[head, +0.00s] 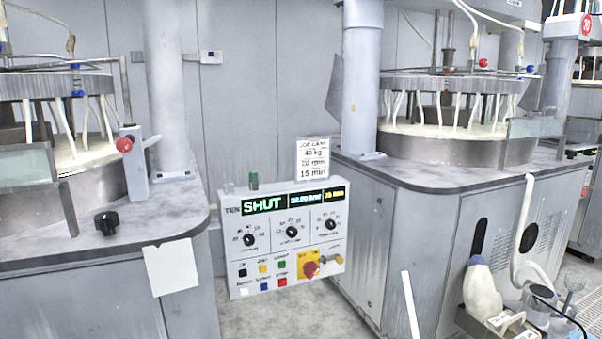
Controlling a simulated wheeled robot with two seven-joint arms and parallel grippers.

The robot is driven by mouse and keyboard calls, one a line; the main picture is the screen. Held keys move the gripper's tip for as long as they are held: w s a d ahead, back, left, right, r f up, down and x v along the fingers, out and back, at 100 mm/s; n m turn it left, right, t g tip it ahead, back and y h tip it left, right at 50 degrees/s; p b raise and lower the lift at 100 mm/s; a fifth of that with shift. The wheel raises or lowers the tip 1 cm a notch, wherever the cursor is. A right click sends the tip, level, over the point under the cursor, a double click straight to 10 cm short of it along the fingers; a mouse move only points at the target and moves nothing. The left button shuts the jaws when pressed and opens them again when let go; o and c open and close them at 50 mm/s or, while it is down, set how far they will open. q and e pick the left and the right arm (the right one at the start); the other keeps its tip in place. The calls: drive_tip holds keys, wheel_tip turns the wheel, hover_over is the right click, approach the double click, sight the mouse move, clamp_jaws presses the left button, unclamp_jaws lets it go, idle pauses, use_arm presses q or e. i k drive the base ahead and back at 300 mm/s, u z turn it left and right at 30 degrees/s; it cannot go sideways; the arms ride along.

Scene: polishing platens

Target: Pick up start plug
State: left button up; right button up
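A grey control panel (284,240) stands between the two polishing machines. The panel front has three black dials, several coloured buttons and a red knob on a yellow plate (309,270). Neither of my grippers is in view.
The left machine's table (60,225) has a black knob (106,222) and a hanging paper sheet (171,267). The right machine's cabinet (440,240) flanks the panel. A job card (312,159) stands on the panel's top right. A pale bottle-like object (481,288) is at lower right.

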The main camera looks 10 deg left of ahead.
sight(253, 174)
drive_tip(key=i, duration=1)
drive_tip(key=u, duration=0.45)
